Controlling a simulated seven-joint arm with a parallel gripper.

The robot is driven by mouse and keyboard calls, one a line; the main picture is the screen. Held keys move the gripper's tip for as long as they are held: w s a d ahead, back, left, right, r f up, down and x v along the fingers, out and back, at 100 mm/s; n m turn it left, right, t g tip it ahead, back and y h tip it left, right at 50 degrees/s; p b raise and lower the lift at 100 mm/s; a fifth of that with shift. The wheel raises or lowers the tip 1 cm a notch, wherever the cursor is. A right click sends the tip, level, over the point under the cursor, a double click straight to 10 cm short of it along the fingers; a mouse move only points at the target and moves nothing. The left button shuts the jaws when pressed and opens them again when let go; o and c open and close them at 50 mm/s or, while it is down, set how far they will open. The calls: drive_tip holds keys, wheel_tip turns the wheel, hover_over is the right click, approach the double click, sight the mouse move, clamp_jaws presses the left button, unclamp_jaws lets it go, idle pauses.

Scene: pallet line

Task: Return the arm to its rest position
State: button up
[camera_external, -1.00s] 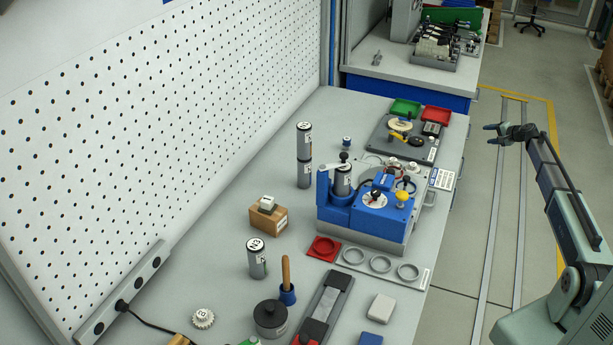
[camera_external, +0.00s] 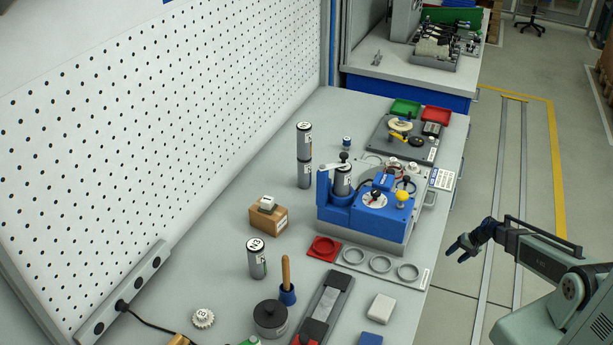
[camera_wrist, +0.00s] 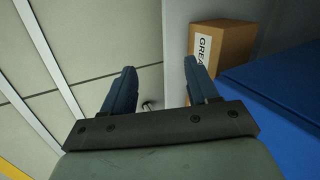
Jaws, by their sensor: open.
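My gripper (camera_external: 459,251) is at the right of the external view, out past the bench's right edge and over the floor. Its fingers point left and downward, apart and empty. In the wrist view the two blue fingers of my gripper (camera_wrist: 160,92) are spread with nothing held between them. Below them show the floor and, to the right, a cardboard box with printed letters (camera_wrist: 222,45) beside a blue panel (camera_wrist: 275,85).
The floor around my gripper looks clear.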

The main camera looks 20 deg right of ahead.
drive_tip(key=s+a+f+n+g+h, duration=0.1)
drive_tip(key=s+a+f+n+g, duration=0.1)
drive_tip(key=s, duration=1)
drive_tip(key=s+a+f+n+g+h, duration=0.1)
drive_tip(key=s+a+g, duration=0.3)
drive_tip(key=s, duration=0.8)
drive_tip(key=s+a+f+n+g+h, duration=0.2)
drive_tip(key=s+a+n+g, duration=0.1)
drive_tip(key=s, duration=0.9)
drive_tip(key=shift+a+f+n+g, duration=0.3)
drive_tip(key=shift+a+n+g, duration=0.15)
drive_tip(key=shift+a, duration=0.35)
